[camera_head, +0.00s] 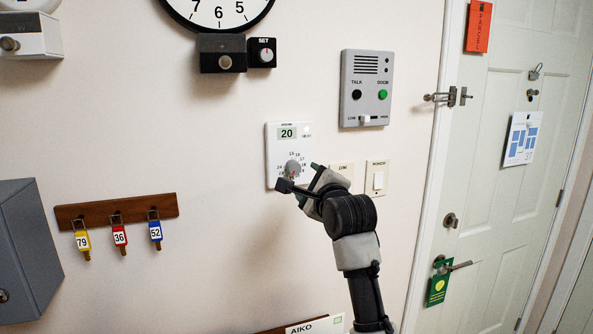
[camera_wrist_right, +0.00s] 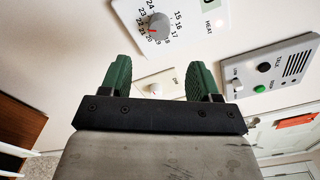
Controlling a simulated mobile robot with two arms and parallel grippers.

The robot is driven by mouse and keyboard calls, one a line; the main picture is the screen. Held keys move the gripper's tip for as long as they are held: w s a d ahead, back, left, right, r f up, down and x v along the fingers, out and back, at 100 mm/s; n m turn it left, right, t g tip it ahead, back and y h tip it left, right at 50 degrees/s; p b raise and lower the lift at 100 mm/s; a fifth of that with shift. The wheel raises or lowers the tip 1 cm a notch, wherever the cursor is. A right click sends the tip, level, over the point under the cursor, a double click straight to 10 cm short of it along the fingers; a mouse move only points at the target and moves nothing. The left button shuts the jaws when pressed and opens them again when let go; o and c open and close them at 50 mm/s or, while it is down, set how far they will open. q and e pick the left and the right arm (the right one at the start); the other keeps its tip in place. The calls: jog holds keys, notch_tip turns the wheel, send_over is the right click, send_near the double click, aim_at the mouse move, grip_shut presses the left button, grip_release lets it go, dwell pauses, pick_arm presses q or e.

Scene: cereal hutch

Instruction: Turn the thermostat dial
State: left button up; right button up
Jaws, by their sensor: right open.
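The white thermostat (camera_head: 273,157) hangs on the wall at the middle of the head view, with "20" on its display. Its round grey dial (camera_head: 292,168) has a ring of numbers. In the right wrist view the dial (camera_wrist_right: 153,27) shows a red mark on its lower left, near 20 and 21. My right gripper (camera_head: 300,178) is open and empty, at the thermostat's lower right in the head view. In the wrist view its two green fingers (camera_wrist_right: 158,80) stand apart, with the dial beyond their tips and not between them. My left gripper is not in view.
A grey intercom (camera_head: 367,90) is up and right of the thermostat. A dimmer plate (camera_wrist_right: 160,86) and a switch plate (camera_head: 376,180) sit close to my right gripper. A key rack (camera_head: 117,211) hangs at left, and a door (camera_head: 500,190) stands at right.

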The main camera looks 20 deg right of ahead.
aim_at(296, 169)
jog(key=w+p, duration=0.3)
jog(key=w, duration=0.5)
jog(key=shift+w+a+r, duration=0.1)
jog(key=shift+w+a, duration=0.05)
jog(key=shift+w, duration=0.85)
jog(key=c, duration=0.9)
